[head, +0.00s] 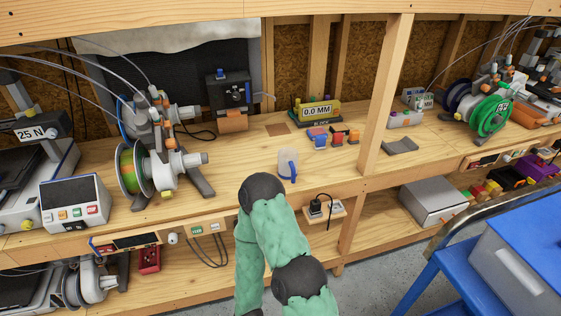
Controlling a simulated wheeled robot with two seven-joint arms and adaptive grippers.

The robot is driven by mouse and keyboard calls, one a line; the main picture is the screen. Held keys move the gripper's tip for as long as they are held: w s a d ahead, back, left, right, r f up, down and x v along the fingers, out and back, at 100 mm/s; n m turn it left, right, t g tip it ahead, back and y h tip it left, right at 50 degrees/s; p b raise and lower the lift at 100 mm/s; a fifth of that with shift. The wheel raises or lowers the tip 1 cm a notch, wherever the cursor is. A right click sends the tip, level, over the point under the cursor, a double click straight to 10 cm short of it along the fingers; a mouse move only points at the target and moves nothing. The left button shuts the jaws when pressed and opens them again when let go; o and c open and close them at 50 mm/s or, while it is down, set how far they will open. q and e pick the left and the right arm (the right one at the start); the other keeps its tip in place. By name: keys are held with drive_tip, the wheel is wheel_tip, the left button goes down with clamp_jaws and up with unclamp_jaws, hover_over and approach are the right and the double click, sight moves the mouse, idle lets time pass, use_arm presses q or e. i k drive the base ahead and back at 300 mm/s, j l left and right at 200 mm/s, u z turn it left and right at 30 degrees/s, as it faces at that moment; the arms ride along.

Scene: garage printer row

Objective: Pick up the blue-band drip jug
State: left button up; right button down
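A small translucent pale jug (287,160) stands upright on the wooden workbench, near its front edge at the middle of the head view. Blue shows on its right side, like a handle, and low on its body. One of my arms, in a green sleeve with black joints, rises from the bottom centre and bends just in front of and below the jug. Neither gripper shows in the head view, and nothing is seen touching the jug.
A spool device (160,165) stands left of the jug. A 0.0 MM block gauge (316,111) and small coloured blocks (335,136) lie behind it. A wooden post (385,95) rises to the right. A blue cart (470,270) stands at lower right. Bench surface around the jug is mostly clear.

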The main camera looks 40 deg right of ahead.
sight(288, 157)
drive_tip(key=z, duration=1.55)
drive_tip(key=i+l+u, duration=0.35)
drive_tip(key=i+l, duration=0.25)
drive_tip(key=i, duration=0.15)
